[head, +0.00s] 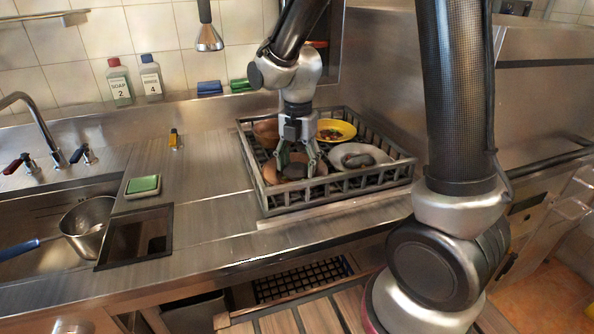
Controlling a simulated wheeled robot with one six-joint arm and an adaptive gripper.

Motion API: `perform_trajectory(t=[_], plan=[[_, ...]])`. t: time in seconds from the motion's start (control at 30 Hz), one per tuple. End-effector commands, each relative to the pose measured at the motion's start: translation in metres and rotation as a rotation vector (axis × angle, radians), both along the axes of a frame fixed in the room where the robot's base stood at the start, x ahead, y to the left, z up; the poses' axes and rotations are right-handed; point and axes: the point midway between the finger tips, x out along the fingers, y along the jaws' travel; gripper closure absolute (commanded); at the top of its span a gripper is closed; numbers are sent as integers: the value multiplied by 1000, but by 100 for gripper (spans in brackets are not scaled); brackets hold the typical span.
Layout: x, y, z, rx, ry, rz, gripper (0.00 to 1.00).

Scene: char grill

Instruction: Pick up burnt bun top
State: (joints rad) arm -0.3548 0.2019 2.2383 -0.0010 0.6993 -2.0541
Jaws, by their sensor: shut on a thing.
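My gripper (297,168) reaches down into the dark slatted dish rack (345,188) on the steel counter. Its fingers are closed around a dark, charred-looking lump, the burnt bun top (294,171), at a terracotta-brown plate (318,169) in the rack's front left. The fingers partly hide the bun top, and I cannot tell whether it still touches the plate. Another dark rounded piece (358,160) lies on a whitish plate (376,153) at the right of the rack.
A yellow plate (345,126) with food scraps and a brown bowl (266,131) sit at the rack's back. The rack walls surround my gripper. Left are a green sponge (143,185), a sink with a metal pan (88,222), and soap bottles (120,83). Counter between is mostly clear.

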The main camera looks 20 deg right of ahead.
Motion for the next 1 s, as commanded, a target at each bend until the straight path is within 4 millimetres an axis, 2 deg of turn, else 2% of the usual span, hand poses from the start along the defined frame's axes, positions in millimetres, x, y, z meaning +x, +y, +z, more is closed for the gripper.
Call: perform_trajectory(t=[0.2, 0.27, 0.3, 0.7, 0.83, 1.0], plan=[[-1, 0, -1, 0, 6, -1, 51], [-1, 0, 3, 1, 4, -1, 56], [-1, 0, 8, 1, 2, -1, 60], [0, 0, 86, 1, -1, 0, 61], [0, 0, 97, 1, 1, 0, 61], [-1, 0, 99, 0, 3, 0, 61]])
